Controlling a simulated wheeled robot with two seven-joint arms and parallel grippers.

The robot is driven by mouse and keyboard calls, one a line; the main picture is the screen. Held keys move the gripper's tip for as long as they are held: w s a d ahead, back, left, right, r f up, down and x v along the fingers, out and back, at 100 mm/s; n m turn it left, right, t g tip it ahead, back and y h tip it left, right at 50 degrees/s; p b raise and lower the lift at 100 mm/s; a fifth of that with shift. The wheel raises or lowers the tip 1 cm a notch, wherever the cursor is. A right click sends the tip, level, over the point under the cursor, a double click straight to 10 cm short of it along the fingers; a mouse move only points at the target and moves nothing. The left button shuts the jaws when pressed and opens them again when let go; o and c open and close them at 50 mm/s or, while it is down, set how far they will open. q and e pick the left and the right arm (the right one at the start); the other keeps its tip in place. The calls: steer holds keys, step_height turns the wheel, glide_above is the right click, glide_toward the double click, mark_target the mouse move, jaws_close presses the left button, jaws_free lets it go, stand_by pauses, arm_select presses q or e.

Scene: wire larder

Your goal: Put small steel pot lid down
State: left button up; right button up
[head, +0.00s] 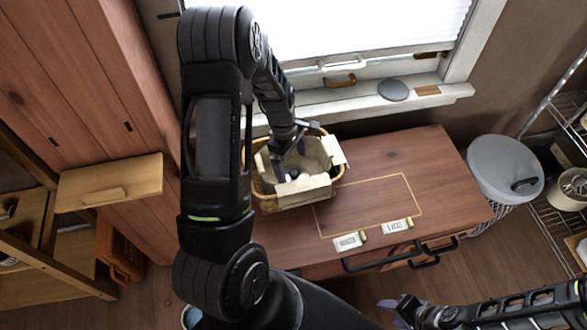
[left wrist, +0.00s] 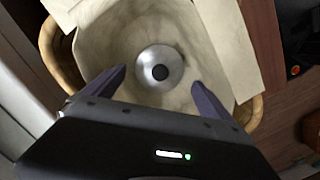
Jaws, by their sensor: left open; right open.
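The small steel pot lid (left wrist: 160,67), round and shiny with a dark knob, lies knob up inside the cloth-lined basket in the left wrist view. In the head view the lid (head: 294,175) is partly hidden by my left gripper. My left gripper (head: 290,158) is open and points down into the basket. In the left wrist view its two fingers (left wrist: 157,85) stand apart on either side of the lid, with no visible contact. The wicker basket (head: 264,199) stands on the wooden counter. My right gripper (head: 388,308) is open and empty, low in the head view.
The wooden counter (head: 445,175) has a yellow outlined rectangle (head: 375,208) that is bare, with a "Lids" label (head: 397,226) at its front. A grey bin (head: 503,168) and wire shelves stand at the right. A grey disc (head: 393,90) lies on the windowsill.

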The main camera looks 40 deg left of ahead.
arm_select(q)
step_height(320, 180, up, 7)
steer(key=a, duration=0.1)
steer(key=shift+p, duration=0.35)
